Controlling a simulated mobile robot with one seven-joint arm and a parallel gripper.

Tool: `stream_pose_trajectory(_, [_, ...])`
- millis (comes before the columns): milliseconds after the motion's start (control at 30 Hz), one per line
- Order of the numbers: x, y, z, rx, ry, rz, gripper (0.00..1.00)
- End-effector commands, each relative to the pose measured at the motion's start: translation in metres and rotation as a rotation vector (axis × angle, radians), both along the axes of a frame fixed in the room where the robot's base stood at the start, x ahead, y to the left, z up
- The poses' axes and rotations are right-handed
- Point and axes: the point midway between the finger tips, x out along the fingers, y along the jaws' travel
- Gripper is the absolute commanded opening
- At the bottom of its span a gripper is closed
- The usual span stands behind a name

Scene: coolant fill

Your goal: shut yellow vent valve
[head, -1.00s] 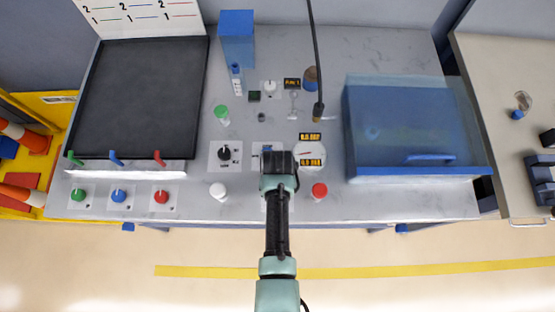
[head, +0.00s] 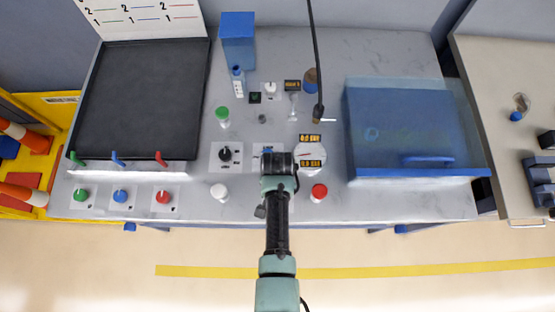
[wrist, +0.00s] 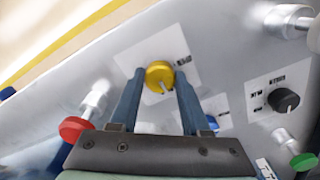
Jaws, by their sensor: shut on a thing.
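The yellow vent valve (wrist: 158,73) is a round yellow knob with a pale pointer mark, set on a white label plate (wrist: 188,57) in the wrist view. My gripper (wrist: 161,78) has its two blue fingers on either side of the knob and is shut on it. In the head view my gripper (head: 279,165) is over the front middle of the bench, and my arm hides the yellow valve there.
A red-capped post (head: 319,192) stands right of my gripper and a white-capped post (head: 219,192) left. A black knob (head: 225,154) and a green-capped post (head: 222,114) are behind left. A round gauge (head: 312,155) and a blue lidded box (head: 410,130) lie right.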

Motion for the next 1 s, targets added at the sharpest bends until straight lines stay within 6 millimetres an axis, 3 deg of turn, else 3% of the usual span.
stream_pose_trajectory(200, [0.001, 0.000, 0.001, -0.001, -0.004, 0.001, 0.00])
stream_pose_trajectory(233, [0.001, 0.000, 0.001, -0.001, -0.004, 0.001, 0.52])
stream_pose_trajectory(367, [0.001, 0.000, 0.001, -0.001, -0.003, 0.001, 0.75])
stream_pose_trajectory(767, [0.001, 0.000, 0.005, 0.000, -0.002, 0.001, 0.77])
stream_pose_trajectory(1000, [0.001, 0.000, 0.036, -0.001, -0.005, 0.001, 0.77])
